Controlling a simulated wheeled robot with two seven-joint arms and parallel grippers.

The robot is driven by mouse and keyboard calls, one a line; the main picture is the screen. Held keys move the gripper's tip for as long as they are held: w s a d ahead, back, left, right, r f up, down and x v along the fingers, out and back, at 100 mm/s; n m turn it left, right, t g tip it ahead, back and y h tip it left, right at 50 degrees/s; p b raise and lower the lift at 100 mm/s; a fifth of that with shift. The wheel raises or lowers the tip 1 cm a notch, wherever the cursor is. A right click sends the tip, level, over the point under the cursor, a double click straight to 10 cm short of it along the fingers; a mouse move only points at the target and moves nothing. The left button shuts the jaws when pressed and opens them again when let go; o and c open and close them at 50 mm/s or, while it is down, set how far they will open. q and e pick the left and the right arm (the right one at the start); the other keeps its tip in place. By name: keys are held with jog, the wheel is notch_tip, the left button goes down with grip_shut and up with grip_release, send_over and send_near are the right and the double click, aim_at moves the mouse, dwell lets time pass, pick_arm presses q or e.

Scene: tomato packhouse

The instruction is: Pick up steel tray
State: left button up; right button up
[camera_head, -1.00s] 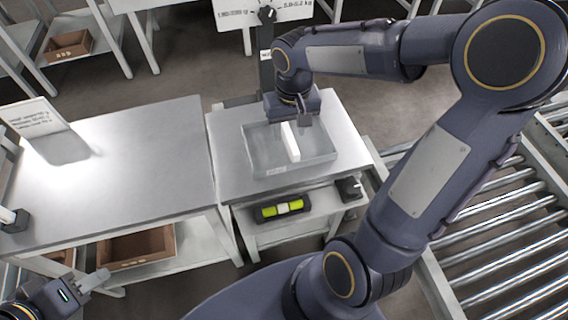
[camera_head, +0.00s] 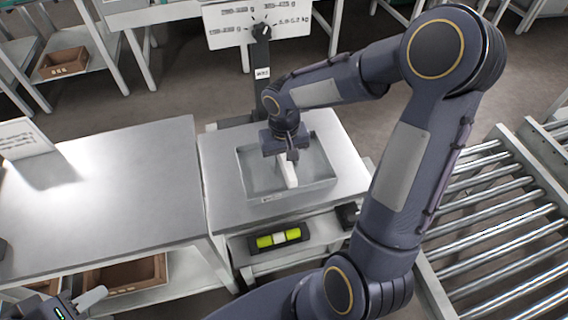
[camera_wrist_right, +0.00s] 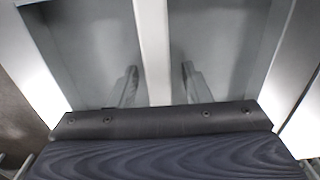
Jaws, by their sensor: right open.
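The steel tray (camera_head: 318,188) is a shallow grey open box on the steel-topped stand in the head view. A white bar (camera_head: 289,178) runs across its middle. My right gripper (camera_head: 291,157) is over the tray, pointing down. In the right wrist view its two fingers (camera_wrist_right: 158,85) are apart, one on each side of the white bar (camera_wrist_right: 152,40), with gaps to it. The tray floor (camera_wrist_right: 95,55) shows on both sides. My left gripper (camera_head: 92,298) is at the bottom left corner, partly cut off, away from the tray; its jaw state is unclear.
A bare steel table (camera_head: 110,190) stands left of the stand (camera_head: 222,165). A post with a dial sign (camera_head: 262,30) rises behind the tray. A yellow-green level-like item (camera_head: 278,239) lies on the lower shelf. A roller conveyor (camera_head: 500,220) is at the right.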

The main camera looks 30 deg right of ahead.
grip_shut()
